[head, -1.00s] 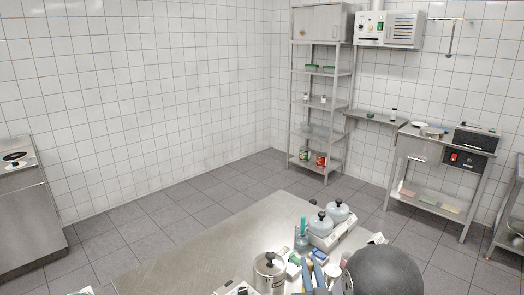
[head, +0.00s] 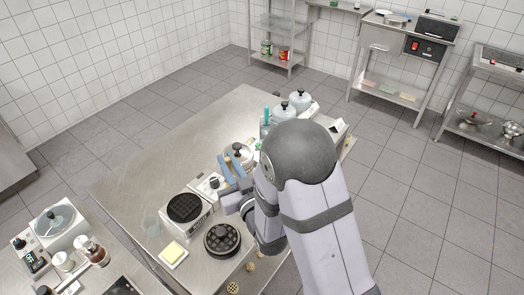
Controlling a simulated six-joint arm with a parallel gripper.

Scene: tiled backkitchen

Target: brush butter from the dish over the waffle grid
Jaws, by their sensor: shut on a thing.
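The butter dish (head: 173,254) is a small white dish with a yellow block, near the front edge of the steel table. Behind it stands a pale waffle maker with a round dark grid (head: 185,208). A second round dark plate with a raised middle (head: 222,239) lies to its right; I cannot tell whether it is the other half. My gripper (head: 231,166) has two blue fingers pointing up and left, in front of the metal pot, behind and right of the waffle grid. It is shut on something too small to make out. No brush is clearly visible.
The metal pot (head: 238,152) with a black knob and the lidded jars (head: 299,99) stand at the back right. Small waffle-like pieces (head: 233,287) lie at the front. The table's left and back (head: 180,140) are bare.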

